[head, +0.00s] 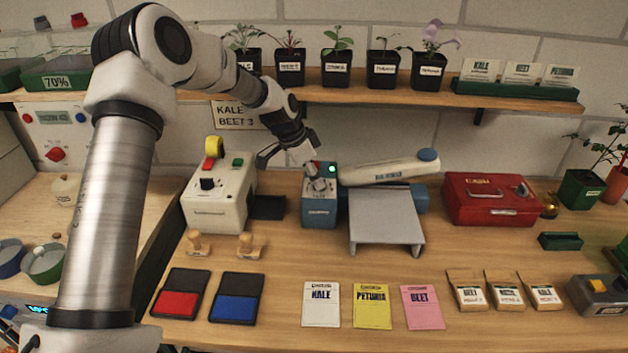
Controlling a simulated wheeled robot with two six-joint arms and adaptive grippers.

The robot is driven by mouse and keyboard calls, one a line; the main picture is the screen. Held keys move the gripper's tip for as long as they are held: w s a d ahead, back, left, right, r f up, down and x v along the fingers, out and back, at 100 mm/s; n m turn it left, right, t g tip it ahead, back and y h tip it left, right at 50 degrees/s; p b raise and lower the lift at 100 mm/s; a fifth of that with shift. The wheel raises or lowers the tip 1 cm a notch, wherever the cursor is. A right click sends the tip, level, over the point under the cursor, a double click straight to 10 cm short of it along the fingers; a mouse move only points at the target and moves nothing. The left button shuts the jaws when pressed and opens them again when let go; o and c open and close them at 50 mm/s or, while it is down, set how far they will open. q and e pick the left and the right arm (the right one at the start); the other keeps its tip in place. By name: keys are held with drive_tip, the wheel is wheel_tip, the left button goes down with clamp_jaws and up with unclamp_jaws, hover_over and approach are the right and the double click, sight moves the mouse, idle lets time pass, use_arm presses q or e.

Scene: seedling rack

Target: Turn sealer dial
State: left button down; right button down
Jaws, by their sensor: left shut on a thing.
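The sealer has a blue control box (319,214) with red and green marks on its upper part, a long cream sealing arm (388,170) with a blue end knob, and a grey plate (386,216) in front. My left gripper (318,184) reaches down from the upper left to the top of the control box. It is shut on the sealer dial, which its fingers mostly hide. I cannot read the dial's setting. My right gripper is not in view.
A cream machine (220,195) with a black knob stands close left of the sealer. A red cash box (498,199) is to the right. Ink pads (237,297), stamps (251,245) and seed cards (321,304) lie in front. Potted seedlings (337,70) stand on the shelf above.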

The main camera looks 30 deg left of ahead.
use_arm(q)
drive_tip(key=shift+s+f, duration=0.1)
drive_tip(key=shift+f, duration=0.1)
drive_tip(key=c, duration=0.8)
unclamp_jaws()
drive_tip(key=shift+d, duration=0.1)
drive_tip(key=shift+o, duration=0.2)
drive_tip(key=shift+w, duration=0.25)
drive_tip(key=v, duration=1.2)
drive_tip(key=shift+w, duration=0.1)
